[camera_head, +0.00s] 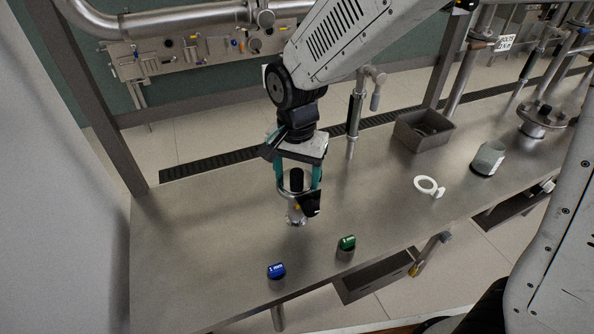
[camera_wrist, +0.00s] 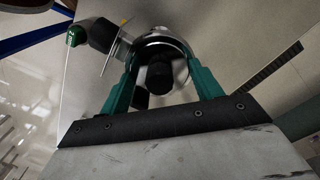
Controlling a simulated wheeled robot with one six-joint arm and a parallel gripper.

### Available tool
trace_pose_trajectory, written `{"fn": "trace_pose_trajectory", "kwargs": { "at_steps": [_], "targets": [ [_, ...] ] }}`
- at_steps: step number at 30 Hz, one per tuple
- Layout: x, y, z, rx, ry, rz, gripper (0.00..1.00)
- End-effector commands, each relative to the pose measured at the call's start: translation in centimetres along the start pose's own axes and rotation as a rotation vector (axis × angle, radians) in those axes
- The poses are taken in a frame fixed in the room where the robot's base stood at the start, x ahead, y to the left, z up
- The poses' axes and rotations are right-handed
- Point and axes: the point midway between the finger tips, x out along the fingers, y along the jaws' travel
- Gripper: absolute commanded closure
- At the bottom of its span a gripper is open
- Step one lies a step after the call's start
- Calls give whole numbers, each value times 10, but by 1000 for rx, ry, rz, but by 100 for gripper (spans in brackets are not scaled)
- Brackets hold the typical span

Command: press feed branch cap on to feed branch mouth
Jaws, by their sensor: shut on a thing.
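My gripper (camera_head: 298,190) points down over the middle of the steel table, its two teal fingers spread around a round metal piece with a black knob, which I take as the feed branch cap (camera_wrist: 160,76). In the wrist view, my gripper (camera_wrist: 162,80) has one finger at each side of its shiny rim. Just below is a short metal fitting (camera_head: 296,216) with a black part at its right side. I cannot tell whether this fitting is the feed branch mouth, or whether the cap touches it. The fingers and cap hide the join.
A blue 1 mm piece (camera_head: 276,271) and a green one (camera_head: 347,243) stand near the front edge. An upright pipe (camera_head: 354,117) stands behind. The table's left is clear.

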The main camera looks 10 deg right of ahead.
Motion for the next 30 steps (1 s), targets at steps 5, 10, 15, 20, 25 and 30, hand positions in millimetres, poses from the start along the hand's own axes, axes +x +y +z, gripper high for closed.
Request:
{"fn": "trace_pose_trajectory", "kwargs": {
  "at_steps": [5,10,15,20,25,30],
  "targets": [
    [2,1,0,0,-1,2,67],
    [2,0,0,0,-1,2,10],
    [2,0,0,0,-1,1,10],
    [-6,0,0,0,1,-1,10],
    [-33,0,-1,0,2,-3,10],
    [-60,0,0,0,1,-1,10]
  ]
}}
